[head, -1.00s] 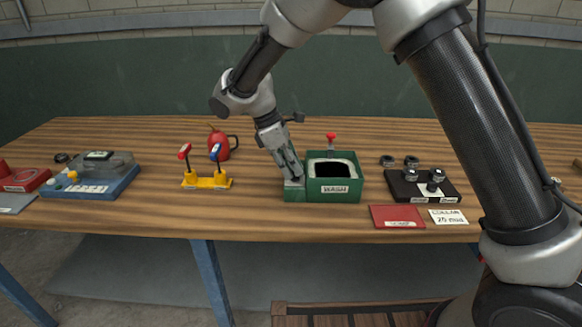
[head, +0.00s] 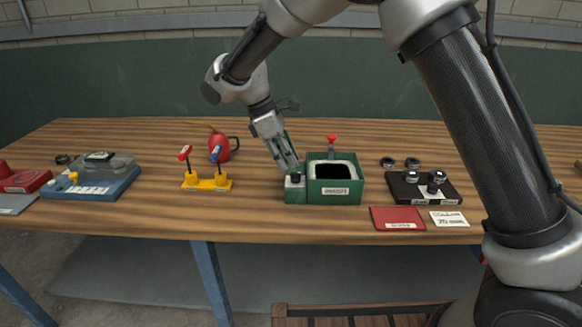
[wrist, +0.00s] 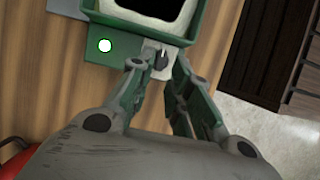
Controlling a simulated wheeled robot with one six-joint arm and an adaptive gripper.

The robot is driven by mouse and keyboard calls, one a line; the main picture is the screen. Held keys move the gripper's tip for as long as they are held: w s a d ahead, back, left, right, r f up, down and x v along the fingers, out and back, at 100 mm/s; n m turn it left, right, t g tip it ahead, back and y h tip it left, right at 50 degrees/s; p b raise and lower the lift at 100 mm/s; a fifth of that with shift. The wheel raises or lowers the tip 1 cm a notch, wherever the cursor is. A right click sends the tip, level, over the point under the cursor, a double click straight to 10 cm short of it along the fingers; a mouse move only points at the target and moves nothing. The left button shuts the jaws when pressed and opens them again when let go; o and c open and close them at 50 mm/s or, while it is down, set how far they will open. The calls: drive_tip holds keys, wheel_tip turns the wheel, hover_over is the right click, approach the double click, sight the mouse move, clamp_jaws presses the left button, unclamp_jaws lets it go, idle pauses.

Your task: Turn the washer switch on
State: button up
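The washer is a green box (head: 335,190) with a dark opening and a white label on its front, near the middle of the bench. Its switch is a small black knob (head: 296,178) on the low green block at the left; in the wrist view the knob (wrist: 162,58) sits on a pale plate. My gripper (head: 291,168) is just above the knob. In the wrist view its fingers (wrist: 158,66) are apart, with the knob showing beyond the gap and nothing held.
A red-topped lever (head: 332,142) stands behind the box. A black block with knobs (head: 422,188), a red plate (head: 397,218) and a white card (head: 449,218) are right.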

drive_tip(key=v, duration=0.8)
drive_tip(key=shift+r, duration=0.2)
drive_tip(key=shift+a, duration=0.1)
drive_tip(key=s+d+f+m, duration=0.3)
drive_tip(key=f+m, duration=0.1)
drive_tip(key=s+d+r+m+t+y, duration=0.1)
drive_tip(key=s+d+r+m, duration=0.2)
drive_tip(key=s+d, duration=0.4)
drive_tip(key=s+d+r+m+t+y, duration=0.2)
drive_tip(key=s+d+r+m, duration=0.2)
drive_tip(key=d, duration=1.4)
drive_tip(key=s+d+r+m+t+y, duration=0.1)
drive_tip(key=s+d+r+m, duration=0.2)
drive_tip(key=s+d+m, duration=0.3)
drive_tip(key=s+d, duration=0.4)
drive_tip(key=d, duration=0.2)
drive_tip(key=shift+s+d+r+m+t, duration=0.2)
drive_tip(key=shift+s+d+m+t, duration=0.1)
